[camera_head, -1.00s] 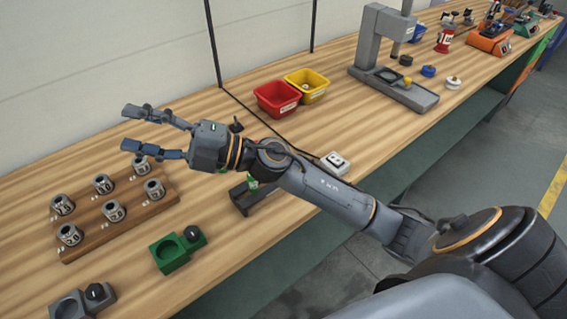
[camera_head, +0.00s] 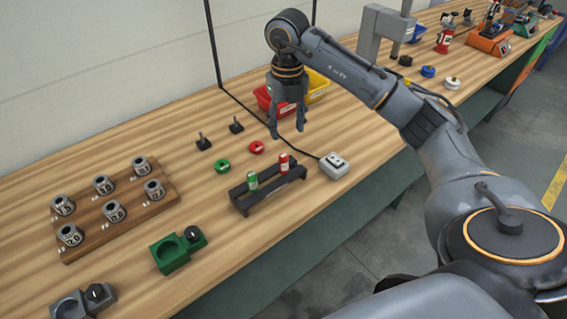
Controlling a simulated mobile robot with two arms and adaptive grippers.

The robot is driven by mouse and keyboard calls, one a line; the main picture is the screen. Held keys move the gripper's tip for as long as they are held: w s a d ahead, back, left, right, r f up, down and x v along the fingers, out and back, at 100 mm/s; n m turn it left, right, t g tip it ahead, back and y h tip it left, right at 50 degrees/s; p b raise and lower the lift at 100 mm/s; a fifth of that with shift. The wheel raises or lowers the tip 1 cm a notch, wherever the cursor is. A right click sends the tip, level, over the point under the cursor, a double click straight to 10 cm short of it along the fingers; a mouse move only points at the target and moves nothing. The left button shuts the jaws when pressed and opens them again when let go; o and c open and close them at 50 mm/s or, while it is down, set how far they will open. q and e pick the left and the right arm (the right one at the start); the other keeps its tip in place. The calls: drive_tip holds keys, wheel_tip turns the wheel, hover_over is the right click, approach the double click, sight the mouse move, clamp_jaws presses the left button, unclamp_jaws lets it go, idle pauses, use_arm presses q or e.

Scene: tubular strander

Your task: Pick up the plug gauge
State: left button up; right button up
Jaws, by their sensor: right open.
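The likely plug gauge shows as a green cylinder (camera_head: 252,182) and a red cylinder (camera_head: 284,163) on a low black rack (camera_head: 265,192). I cannot tell whether they are one piece or two. My right gripper (camera_head: 287,132) points down with its fingers apart and empty. In the picture it is above the red cylinder, apart from it, near the red bin. My left gripper is out of view.
A green ring (camera_head: 222,166), a red ring (camera_head: 257,147) and two small black pin stands (camera_head: 204,143) lie near the rack. A white box (camera_head: 334,166) is to its right. A wooden board (camera_head: 130,215) with several metal rings stands left. Red (camera_head: 264,98) and yellow (camera_head: 316,82) bins are behind the gripper.

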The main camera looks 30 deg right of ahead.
sight(283, 156)
wheel_tip(283, 156, down, 6)
drive_tip(key=shift+f+p, duration=0.2)
drive_tip(key=shift+p, duration=0.4)
drive_tip(key=f+p, duration=0.1)
drive_tip(key=f, duration=0.1)
drive_tip(key=f+p, duration=0.1)
drive_tip(key=f, duration=0.1)
drive_tip(key=shift+w+a, duration=0.2)
drive_tip(key=shift+a, duration=0.2)
drive_tip(key=shift+f, duration=0.7)
clamp_jaws()
